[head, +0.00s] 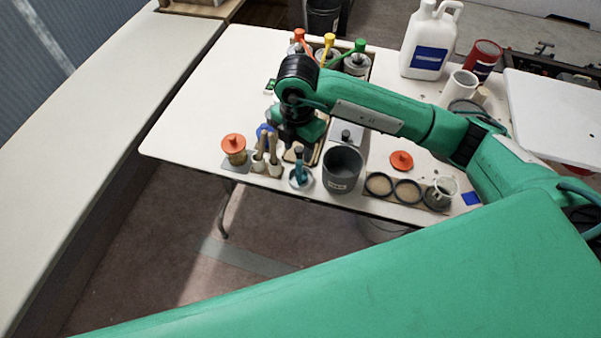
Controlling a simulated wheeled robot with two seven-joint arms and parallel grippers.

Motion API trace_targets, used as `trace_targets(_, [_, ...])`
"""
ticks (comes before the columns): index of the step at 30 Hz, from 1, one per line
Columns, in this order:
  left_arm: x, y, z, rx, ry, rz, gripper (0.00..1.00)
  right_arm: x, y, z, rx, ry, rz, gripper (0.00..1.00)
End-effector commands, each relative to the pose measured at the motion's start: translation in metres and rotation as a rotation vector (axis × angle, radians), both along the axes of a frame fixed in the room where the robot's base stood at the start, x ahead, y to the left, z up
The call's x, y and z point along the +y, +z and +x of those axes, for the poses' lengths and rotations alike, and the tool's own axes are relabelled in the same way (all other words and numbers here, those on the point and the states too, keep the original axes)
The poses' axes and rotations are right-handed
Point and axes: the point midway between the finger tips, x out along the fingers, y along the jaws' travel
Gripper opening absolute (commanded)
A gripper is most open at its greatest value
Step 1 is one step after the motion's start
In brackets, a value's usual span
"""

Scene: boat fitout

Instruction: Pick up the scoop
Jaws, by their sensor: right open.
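My right arm reaches in from the right over the white table (190,110). My right gripper (297,146) points down above the table's front middle and is open; its fingertips are small and partly hidden by its own body. Just below it a teal-handled tool (299,172) stands upright in a small round pale dish; it may be the scoop, but I cannot tell for sure. A blue item (264,130) shows left of the gripper, too small to name. My left gripper is out of view.
Near the front edge are an orange-lidded jar (234,147), holders with wooden handles (266,152), a grey pot (342,170) and black-rimmed dishes (379,185). Behind stand orange-, yellow- and green-topped containers (329,52) and a white jug (428,42). The table's left part is clear.

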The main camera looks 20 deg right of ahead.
Motion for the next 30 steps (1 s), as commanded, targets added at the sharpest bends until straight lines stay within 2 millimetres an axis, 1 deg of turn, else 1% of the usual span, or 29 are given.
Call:
trace_targets(1, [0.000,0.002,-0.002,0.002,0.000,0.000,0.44,0.000,-0.010,-0.001,0.004,0.000,0.000,0.42])
trace_targets(4, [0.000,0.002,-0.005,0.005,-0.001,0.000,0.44,0.000,-0.026,-0.001,0.003,0.001,0.001,0.42])
trace_targets(6, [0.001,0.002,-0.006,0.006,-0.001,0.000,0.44,0.000,-0.034,0.000,0.001,0.000,0.000,0.42])
trace_targets(13, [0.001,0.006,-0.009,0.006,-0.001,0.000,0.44,-0.002,-0.051,0.000,0.003,0.002,0.001,0.42])
trace_targets(17, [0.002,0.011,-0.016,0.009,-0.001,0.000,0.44,-0.006,-0.070,0.000,0.004,0.001,0.000,0.42])
trace_targets(18, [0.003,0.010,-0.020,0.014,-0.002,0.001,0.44,-0.005,-0.077,0.001,0.003,0.002,0.001,0.42])
trace_targets(21, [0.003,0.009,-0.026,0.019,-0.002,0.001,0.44,-0.005,-0.088,0.001,0.002,0.002,0.003,0.42])
trace_targets(24, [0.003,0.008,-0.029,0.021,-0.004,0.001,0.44,-0.005,-0.094,0.001,0.000,0.002,0.002,0.42])
trace_targets(30, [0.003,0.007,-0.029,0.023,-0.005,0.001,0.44,-0.005,-0.094,0.001,-0.001,0.003,0.003,0.42])
